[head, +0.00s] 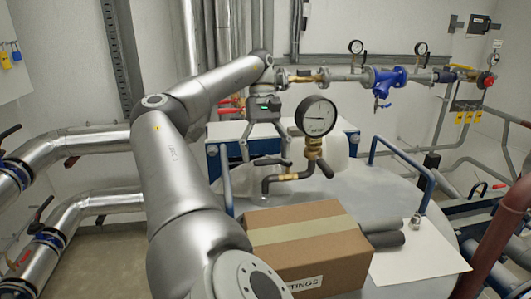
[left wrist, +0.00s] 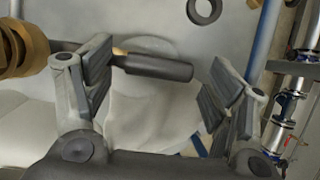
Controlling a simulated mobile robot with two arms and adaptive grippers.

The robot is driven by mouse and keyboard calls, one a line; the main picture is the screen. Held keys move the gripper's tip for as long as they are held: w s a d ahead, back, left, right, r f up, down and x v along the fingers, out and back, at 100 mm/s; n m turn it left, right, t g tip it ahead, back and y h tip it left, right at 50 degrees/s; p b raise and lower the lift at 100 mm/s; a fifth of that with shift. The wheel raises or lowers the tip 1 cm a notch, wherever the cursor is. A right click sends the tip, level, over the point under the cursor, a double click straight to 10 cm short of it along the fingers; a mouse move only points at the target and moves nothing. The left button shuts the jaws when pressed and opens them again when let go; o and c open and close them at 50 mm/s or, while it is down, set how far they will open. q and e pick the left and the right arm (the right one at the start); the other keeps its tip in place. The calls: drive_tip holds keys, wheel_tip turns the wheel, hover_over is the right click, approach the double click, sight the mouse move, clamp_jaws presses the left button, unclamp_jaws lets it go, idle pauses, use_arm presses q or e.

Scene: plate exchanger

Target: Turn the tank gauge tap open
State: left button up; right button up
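The round tank gauge (head: 317,116) has a white face and stands upright on a brass fitting (head: 313,149) above a dark bent pipe. A black tap lever (head: 271,161) sticks out left of the fitting. In the left wrist view the lever's grip (left wrist: 155,67) lies between my fingers, close to the left finger, with a gap to the right one. My left gripper (head: 264,152) is open over the lever; its fingers also show in the left wrist view (left wrist: 160,85). Whether the left finger touches the lever I cannot tell. My right gripper is not in view.
A cardboard box (head: 308,246) stands on the tank top (head: 376,185) in front of the gauge, beside grey rolls (head: 380,233) and a white sheet (head: 420,255). Blue rails (head: 405,165) edge the tank. A pipe with a blue valve (head: 386,82) runs behind.

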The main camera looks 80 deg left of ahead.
use_arm(q)
drive_tip(key=shift+a+r, duration=0.1)
drive_tip(key=shift+s+a+r, duration=0.1)
drive_tip(key=shift+a+r, duration=0.05)
drive_tip(key=shift+r, duration=0.2)
drive_tip(key=v, duration=0.6)
drive_tip(key=shift+r, duration=0.25)
idle(0.4)
idle(0.5)
